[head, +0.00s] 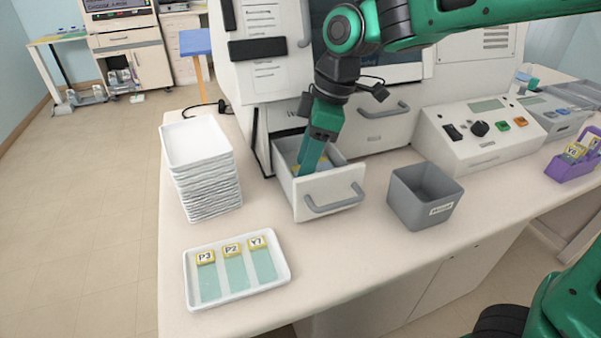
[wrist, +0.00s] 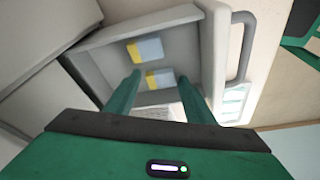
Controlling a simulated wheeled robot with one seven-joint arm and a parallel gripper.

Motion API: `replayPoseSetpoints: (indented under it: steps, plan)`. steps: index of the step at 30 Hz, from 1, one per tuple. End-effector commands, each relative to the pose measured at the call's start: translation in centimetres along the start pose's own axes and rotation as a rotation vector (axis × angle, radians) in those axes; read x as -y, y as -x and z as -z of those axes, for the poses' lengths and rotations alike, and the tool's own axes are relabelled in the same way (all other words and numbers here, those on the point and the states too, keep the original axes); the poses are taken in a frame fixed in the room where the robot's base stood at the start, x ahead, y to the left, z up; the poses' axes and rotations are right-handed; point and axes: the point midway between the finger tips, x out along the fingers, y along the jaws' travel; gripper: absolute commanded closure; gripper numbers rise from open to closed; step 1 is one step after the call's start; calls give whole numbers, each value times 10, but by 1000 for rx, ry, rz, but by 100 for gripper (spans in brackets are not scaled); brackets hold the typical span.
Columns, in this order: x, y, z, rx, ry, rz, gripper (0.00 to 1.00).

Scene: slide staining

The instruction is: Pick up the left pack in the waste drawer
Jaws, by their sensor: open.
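The waste drawer (head: 331,190) is pulled out of the machine, with its handle towards me. In the wrist view the drawer (wrist: 207,55) holds two flat packs, each part yellow and part pale blue. The left pack (wrist: 160,78) is the lower one in the wrist view, and the other pack (wrist: 146,50) lies above it, apart from it. My gripper (head: 303,168) reaches down into the drawer. In the wrist view my gripper (wrist: 160,76) is open, its fingertips on either side of the left pack, nothing held. I cannot tell their height above it. The head view mostly hides the packs.
A white tray (head: 238,296) with three labelled slides lies in front. A stack of white trays (head: 207,180) stands left of the drawer, and a grey bin (head: 424,196) right of it. A control box (head: 478,140) stands further right. The counter between tray and bin is clear.

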Motion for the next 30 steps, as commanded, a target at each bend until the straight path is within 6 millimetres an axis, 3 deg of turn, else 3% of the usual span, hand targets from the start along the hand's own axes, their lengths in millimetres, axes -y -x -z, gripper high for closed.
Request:
replayPoseSetpoints:
  steps: [2, 3, 6, 20, 26, 30]
  plan:
    - [0, 0, 0, 0, 0, 0, 51]
    - [0, 0, 0, 0, 0, 0, 56]
    - [0, 0, 0, 0, 0, 0, 80]
    - [0, 3, 2, -1, 1, 0, 81]
    - [0, 20, 6, -2, 2, -2, 81]
    - [0, 41, 12, -2, 3, -2, 81]
